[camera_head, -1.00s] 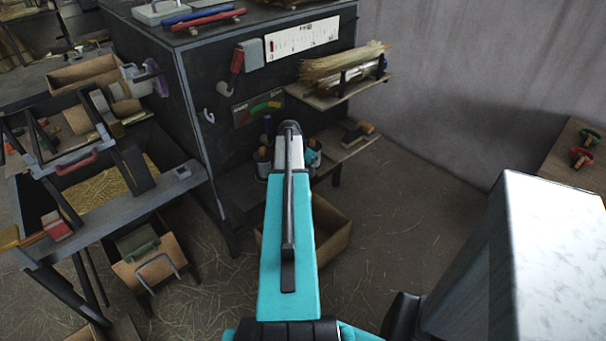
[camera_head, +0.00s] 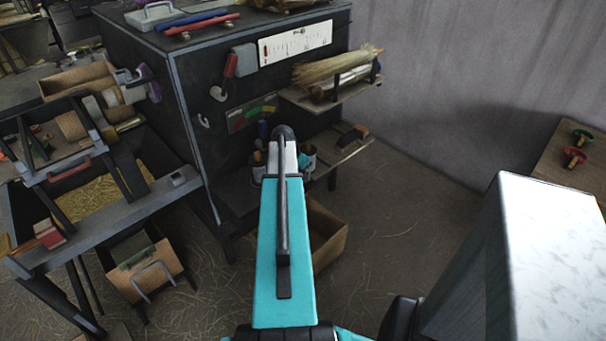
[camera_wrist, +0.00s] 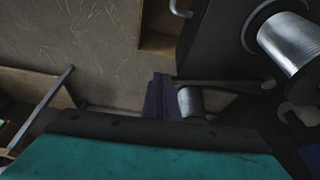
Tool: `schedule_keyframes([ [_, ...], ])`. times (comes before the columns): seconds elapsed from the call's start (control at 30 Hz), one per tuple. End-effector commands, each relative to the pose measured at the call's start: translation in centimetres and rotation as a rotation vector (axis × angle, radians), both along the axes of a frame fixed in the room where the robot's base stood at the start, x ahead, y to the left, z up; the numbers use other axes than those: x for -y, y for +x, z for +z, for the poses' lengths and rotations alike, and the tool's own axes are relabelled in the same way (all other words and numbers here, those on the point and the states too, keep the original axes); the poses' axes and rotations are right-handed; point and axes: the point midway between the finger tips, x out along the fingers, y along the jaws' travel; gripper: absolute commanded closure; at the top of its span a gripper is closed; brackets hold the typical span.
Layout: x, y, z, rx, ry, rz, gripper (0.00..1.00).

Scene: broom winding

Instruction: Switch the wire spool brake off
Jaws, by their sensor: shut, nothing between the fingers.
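A silver ribbed cylinder on a pale flange (camera_wrist: 288,45), which looks like the wire spool, shows at the upper right of the wrist view. I cannot make out a brake lever or its position for certain. My gripper (camera_wrist: 162,82) shows as dark purple fingers, shut and empty, at the middle of the wrist view, left of and apart from the spool. A short grey cylinder (camera_wrist: 190,102) shows beside the fingers; I cannot tell if they touch. In the head view my teal arm reaches toward the dark cabinet and hides the gripper.
A cardboard box (camera_head: 328,238) stands on the floor below my arm. A workbench (camera_head: 110,215) with straw and tools is at left. Open floor lies right of the box.

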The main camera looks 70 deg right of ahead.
Motion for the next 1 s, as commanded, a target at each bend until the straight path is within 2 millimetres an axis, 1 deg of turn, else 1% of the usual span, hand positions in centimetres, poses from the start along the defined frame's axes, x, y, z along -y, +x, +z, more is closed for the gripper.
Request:
schedule_keyframes([
  [0.03,-0.9,0.1,0.0,0.000,0.003,0.002,1.00],
  [0.23,-3.2,0.4,0.1,0.002,0.010,0.004,1.00],
  [0.3,-3.3,0.5,1.1,0.002,0.009,0.003,1.00],
  [0.8,-5.7,0.9,6.8,0.002,0.011,0.004,1.00],
  [1.0,-6.3,1.1,8.5,0.003,0.012,0.004,1.00],
])
